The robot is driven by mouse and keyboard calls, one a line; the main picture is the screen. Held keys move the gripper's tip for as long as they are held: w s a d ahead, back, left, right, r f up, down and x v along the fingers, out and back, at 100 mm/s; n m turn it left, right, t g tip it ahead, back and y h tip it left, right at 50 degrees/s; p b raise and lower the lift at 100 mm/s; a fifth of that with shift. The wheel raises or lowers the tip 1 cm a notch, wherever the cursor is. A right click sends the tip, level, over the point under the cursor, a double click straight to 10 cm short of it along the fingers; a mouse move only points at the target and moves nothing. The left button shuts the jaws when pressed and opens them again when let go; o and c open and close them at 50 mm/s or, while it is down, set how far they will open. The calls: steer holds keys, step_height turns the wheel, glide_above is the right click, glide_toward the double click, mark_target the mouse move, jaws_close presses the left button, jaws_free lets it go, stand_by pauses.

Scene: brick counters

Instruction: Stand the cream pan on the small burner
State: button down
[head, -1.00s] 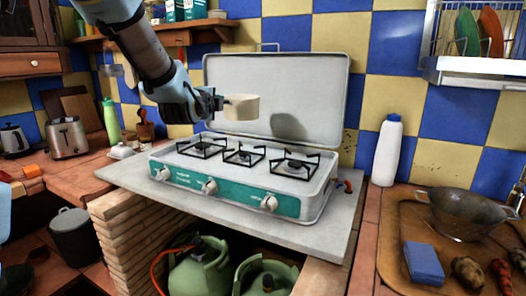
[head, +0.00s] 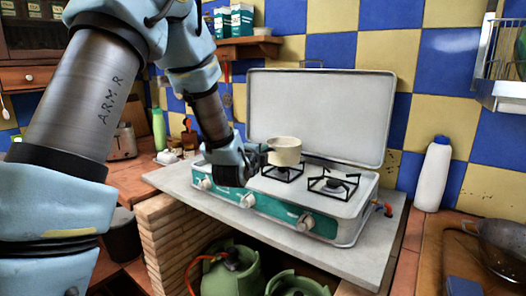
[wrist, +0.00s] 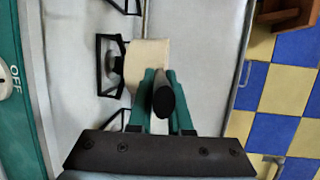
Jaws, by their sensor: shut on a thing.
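The cream pan (head: 284,152) is upright over the middle burner (head: 283,174) of the white and teal stove. I cannot tell whether its base touches the grate. My gripper (head: 264,158) is shut on its handle from the left. In the wrist view the pan (wrist: 150,62) lies ahead of my gripper (wrist: 161,76), with the dark handle (wrist: 163,100) between the teal fingers. A burner grate (wrist: 108,65) shows beside and partly under the pan. The right burner (head: 333,186) is bare. The left burner is hidden behind my arm.
The stove's raised lid (head: 320,115) stands close behind the pan. A white bottle (head: 433,175) stands right of the stove and a colander (head: 503,245) at the far right. Green gas bottles (head: 231,270) sit below the counter.

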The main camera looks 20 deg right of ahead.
steer(key=shift+f+b, duration=0.25)
steer(key=shift+b, duration=0.2)
steer(key=c, duration=0.8)
jaws_free()
steer(key=shift+c, duration=0.2)
